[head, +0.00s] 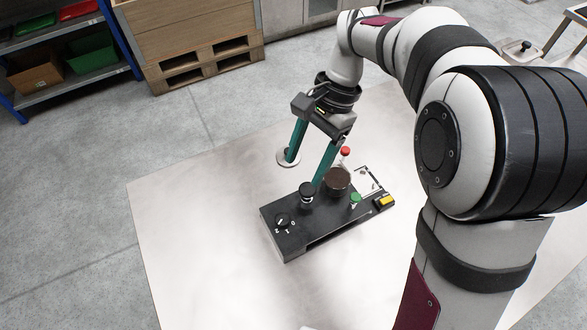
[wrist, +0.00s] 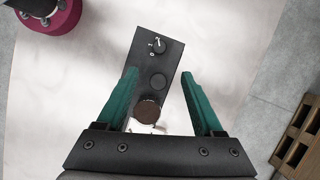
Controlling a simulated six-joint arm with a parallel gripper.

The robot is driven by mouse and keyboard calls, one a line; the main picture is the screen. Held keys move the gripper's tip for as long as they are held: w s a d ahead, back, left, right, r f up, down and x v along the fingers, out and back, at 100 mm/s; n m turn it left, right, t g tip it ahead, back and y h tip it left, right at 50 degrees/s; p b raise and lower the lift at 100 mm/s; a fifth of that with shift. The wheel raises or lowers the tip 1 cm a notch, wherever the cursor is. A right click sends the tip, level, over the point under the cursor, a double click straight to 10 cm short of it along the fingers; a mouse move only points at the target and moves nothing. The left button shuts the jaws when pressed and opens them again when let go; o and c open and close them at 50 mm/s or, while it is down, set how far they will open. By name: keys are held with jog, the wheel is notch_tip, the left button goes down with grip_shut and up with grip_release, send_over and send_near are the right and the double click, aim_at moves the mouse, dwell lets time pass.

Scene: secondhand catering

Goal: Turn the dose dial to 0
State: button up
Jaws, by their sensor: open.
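The dose dial (head: 282,219) is a small black knob at the near left end of a black panel box (head: 318,235). White digits, seemingly 0, 1 and 2, are printed beside it. The dial also shows in the wrist view (wrist: 160,46), near the far end of the box. It carries a light mark, but I cannot tell surely which digit it points to. My gripper (head: 304,172) is open, with two green fingers pointing down above the box, apart from the dial. In the wrist view the open fingers (wrist: 159,73) spread either side of the box, with nothing between them held.
Close to the dial stands a taller black knob (head: 306,190). Beyond are a brown-topped round container (head: 338,180), a red-topped piece (head: 345,152), a green knob (head: 355,198) and a yellow block (head: 385,201). A white disc (head: 283,160) lies behind. The table's left part is clear.

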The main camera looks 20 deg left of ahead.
aim_at(283, 218)
jog(key=x, duration=1.4)
jog(key=shift+f, duration=0.4)
grip_shut()
